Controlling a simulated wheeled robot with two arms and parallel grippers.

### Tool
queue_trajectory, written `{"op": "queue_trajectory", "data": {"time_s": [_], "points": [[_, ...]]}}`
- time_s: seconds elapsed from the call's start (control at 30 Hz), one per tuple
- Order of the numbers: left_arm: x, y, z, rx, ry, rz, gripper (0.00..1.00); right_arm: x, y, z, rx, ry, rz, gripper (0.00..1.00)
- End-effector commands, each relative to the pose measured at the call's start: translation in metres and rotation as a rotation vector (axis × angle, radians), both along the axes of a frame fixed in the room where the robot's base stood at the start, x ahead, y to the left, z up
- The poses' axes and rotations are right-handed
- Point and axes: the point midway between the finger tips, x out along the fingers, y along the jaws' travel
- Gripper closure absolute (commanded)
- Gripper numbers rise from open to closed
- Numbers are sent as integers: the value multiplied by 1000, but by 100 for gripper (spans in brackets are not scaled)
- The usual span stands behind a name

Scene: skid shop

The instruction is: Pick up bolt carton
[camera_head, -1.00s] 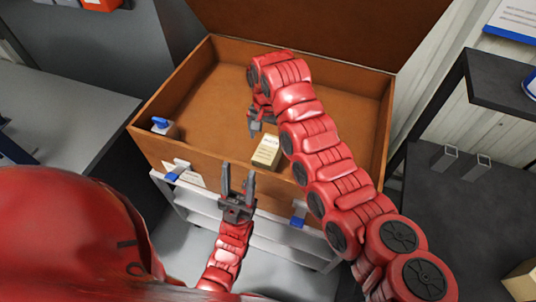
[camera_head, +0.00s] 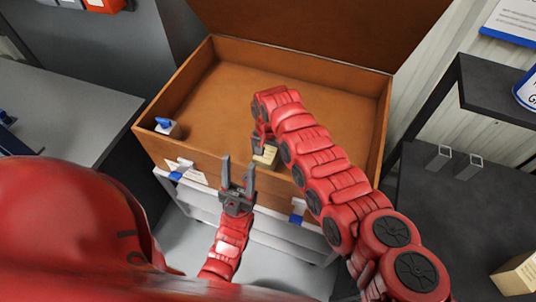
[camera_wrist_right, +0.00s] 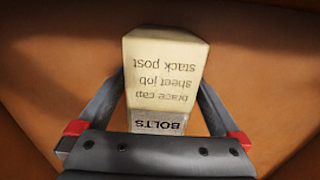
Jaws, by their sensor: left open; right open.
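The bolt carton (camera_head: 267,154) is a small cream box inside the brown wooden crate (camera_head: 215,95), near its front wall. In the right wrist view the carton (camera_wrist_right: 165,70) shows printed lines and a grey "BOLTS" label, upside down. My right gripper (camera_wrist_right: 163,95) is open, with one finger on each side of the carton; I cannot tell whether they touch it. In the head view my right gripper (camera_head: 259,150) is over the carton and partly hides it. My left gripper (camera_head: 238,170) is open and empty, pointing up in front of the crate's front wall.
A small white bottle with a blue top (camera_head: 167,128) stands in the crate's left corner. The crate rests on a white cart (camera_head: 270,229). Dark shelving (camera_head: 455,215) stands at right and a grey table (camera_head: 70,105) at left. The crate's back is clear.

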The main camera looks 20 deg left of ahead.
Motion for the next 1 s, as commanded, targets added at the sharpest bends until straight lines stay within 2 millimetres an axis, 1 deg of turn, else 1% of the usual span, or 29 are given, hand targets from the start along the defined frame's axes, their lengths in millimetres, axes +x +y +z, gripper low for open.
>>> {"op": "queue_trajectory", "data": {"time_s": [0.03, 0.07, 0.1, 0.17, 0.2, 0.27, 0.3, 0.37, 0.4, 0.6, 1.0], "points": [[0, 0, 0, 0, 0, 0, 50, 0, 0, 0, 0, 0, 0, 0], [0, 0, 0, 0, 0, 0, 50, 0, 0, 0, 0, 0, 0, 4], [0, 0, 0, 0, 0, 0, 50, 0, 0, 0, 0, 0, 0, 11], [0, 0, 0, 0, 0, 0, 50, 0, 0, 0, 0, 0, 0, 22], [0, 0, 0, 0, 0, 0, 50, 0, 0, 0, 0, 0, 0, 29], [0, 0, 0, 0, 0, 0, 50, 0, 0, 0, 0, 0, 0, 40], [0, 0, 0, 0, 0, 0, 50, 0, 0, 0, 0, 0, 0, 47], [0, 0, 0, 0, 0, 0, 50, 0, 0, 0, 0, 0, 0, 58], [0, 0, 0, 0, 0, 0, 50, 0, 0, 0, 0, 0, 0, 65], [0, 0, 0, 0, 0, 0, 50, 0, 0, 0, 0, -1, 0, 100], [0, 0, -1, 0, 0, 0, 50, 1, 0, 3, 1, -2, 0, 100]]}}
